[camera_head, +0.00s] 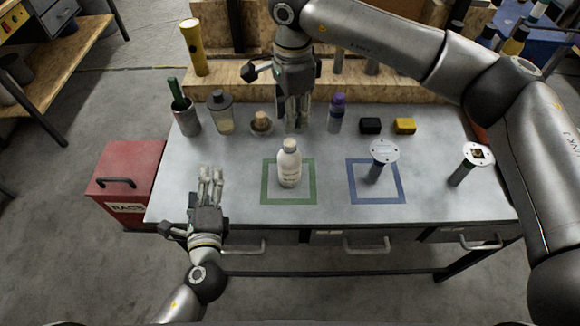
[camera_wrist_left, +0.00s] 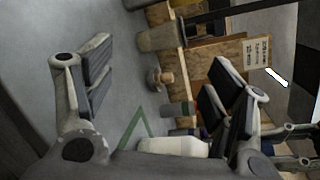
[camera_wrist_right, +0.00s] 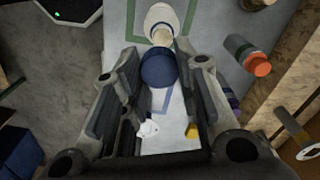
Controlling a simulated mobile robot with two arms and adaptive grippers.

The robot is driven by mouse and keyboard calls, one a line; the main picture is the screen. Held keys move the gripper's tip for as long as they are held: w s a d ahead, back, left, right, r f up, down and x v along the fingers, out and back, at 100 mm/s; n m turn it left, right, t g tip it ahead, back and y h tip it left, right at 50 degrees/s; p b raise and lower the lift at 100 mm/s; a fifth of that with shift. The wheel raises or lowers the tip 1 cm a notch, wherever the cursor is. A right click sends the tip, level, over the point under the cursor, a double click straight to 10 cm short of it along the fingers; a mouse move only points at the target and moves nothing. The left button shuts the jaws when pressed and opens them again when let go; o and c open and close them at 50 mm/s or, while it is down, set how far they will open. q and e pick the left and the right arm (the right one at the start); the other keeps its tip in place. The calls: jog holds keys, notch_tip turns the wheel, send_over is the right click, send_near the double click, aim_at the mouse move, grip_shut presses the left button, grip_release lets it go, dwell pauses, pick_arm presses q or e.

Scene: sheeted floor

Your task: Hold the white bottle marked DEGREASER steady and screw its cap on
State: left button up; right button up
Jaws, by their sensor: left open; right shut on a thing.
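The white bottle (camera_head: 289,168) stands upright inside the green square outline on the grey table, with no cap on its neck; its label is too small to read. It also shows in the left wrist view (camera_wrist_left: 172,147) and the right wrist view (camera_wrist_right: 160,18). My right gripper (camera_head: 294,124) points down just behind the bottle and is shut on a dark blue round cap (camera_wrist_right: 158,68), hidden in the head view. My left gripper (camera_head: 210,172) is open and empty, left of the bottle and apart from it.
A brush cup (camera_head: 188,121), grey-topped jar (camera_head: 221,114), cork-topped pot (camera_head: 261,123), purple-capped bottle (camera_head: 336,114), black block (camera_head: 370,125) and yellow block (camera_head: 405,126) line the back. A round-topped stand (camera_head: 384,152) is in the blue square. Table between left gripper and bottle is clear.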

pick_arm(q)
jog(key=d+m+t+h, duration=0.2)
jog(key=d+m+h, duration=0.3)
jog(key=d+m, duration=0.4)
pick_arm(e)
jog(key=shift+w+a, duration=0.15)
jog(key=shift+a, duration=0.05)
pick_arm(q)
jog(key=m+g+h, duration=0.1)
jog(key=m+h, duration=0.5)
jog(key=m, duration=0.4)
send_near(285, 169)
jog(key=shift+w+d+r, duration=0.15)
jog(key=shift+w+r, duration=0.1)
jog(key=shift+w, duration=0.1)
pick_arm(e)
jog(key=shift+r, duration=0.1)
pick_arm(q)
jog(key=shift+w, duration=0.1)
jog(key=x, duration=1.2)
jog(key=shift+f, duration=0.25)
jog(key=c, duration=1.5)
jog(key=shift+c, duration=0.2)
pick_arm(e)
jog(key=shift+f, duration=2.5)
